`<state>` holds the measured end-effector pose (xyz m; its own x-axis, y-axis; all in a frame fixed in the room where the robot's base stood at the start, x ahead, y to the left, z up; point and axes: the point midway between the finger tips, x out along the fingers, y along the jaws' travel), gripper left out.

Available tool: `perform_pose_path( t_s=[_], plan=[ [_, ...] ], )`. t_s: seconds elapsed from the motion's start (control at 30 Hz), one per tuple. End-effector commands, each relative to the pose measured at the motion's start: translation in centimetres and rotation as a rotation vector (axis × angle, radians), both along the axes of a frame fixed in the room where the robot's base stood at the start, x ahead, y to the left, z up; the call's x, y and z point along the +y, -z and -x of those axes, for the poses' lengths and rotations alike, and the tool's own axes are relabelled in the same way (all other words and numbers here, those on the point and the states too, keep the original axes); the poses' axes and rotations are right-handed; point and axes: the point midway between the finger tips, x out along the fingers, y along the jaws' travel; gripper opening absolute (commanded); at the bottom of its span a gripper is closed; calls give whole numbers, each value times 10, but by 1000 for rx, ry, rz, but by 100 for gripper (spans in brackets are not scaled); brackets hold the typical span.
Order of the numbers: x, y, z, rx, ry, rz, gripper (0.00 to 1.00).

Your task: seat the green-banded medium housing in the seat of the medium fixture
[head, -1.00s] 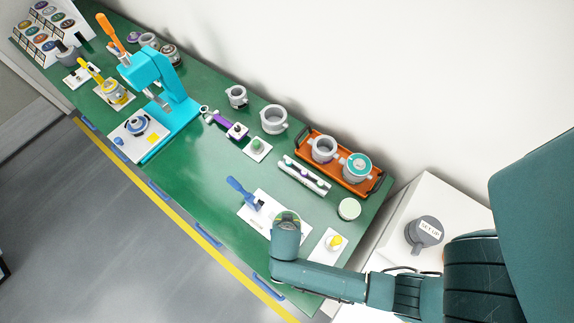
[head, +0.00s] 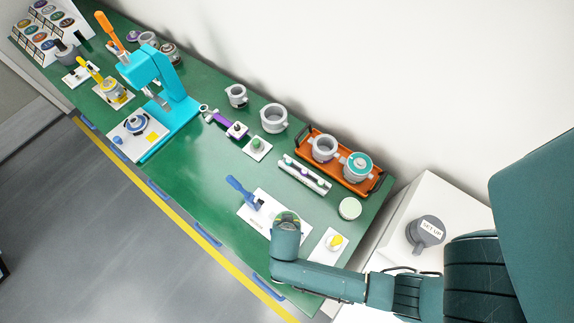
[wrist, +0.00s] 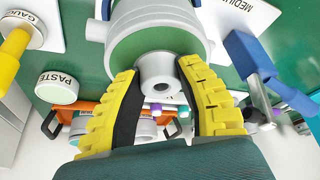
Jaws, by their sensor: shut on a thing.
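The green-banded medium housing (wrist: 155,45) is a large light-grey ring body with a wide green band and side lugs. It fills the top middle of the wrist view. My gripper (wrist: 158,72) has yellow fingers with black pads, shut on the housing's grey round boss. The medium fixture is a white plate (wrist: 232,14) marked MEDIUM with a blue lever clamp (wrist: 262,68), right of the housing; in the head view its plate (head: 252,218) lies beside my wrist. My wrist covers most of the housing there. The seat, and whether the housing touches it, cannot be made out.
A white gauge plate with a yellow knob (head: 335,242) lies right of my wrist. A pale round paste pot (head: 349,208) and an orange tray (head: 372,184) with two housings stand behind. A white rack (head: 303,177) is nearby. Green bench is clear left of the blue clamp.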

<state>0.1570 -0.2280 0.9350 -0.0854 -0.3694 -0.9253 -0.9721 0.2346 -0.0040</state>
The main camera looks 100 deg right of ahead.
Motion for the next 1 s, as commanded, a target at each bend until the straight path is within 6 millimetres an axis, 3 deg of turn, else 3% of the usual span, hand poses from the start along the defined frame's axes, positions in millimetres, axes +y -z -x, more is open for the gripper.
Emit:
perform_pose_path(
  t_s=[0.53, 0.57, 0.67, 1.0],
  plan=[
    [-1, 12, -1, -3, 0, 3, 0],
    [-1, 11, -1, -3, -1, 4, 42],
    [-1, 11, -1, -3, 0, 3, 61],
    [2, 11, 0, 2, 0, -1, 64]
  ],
)
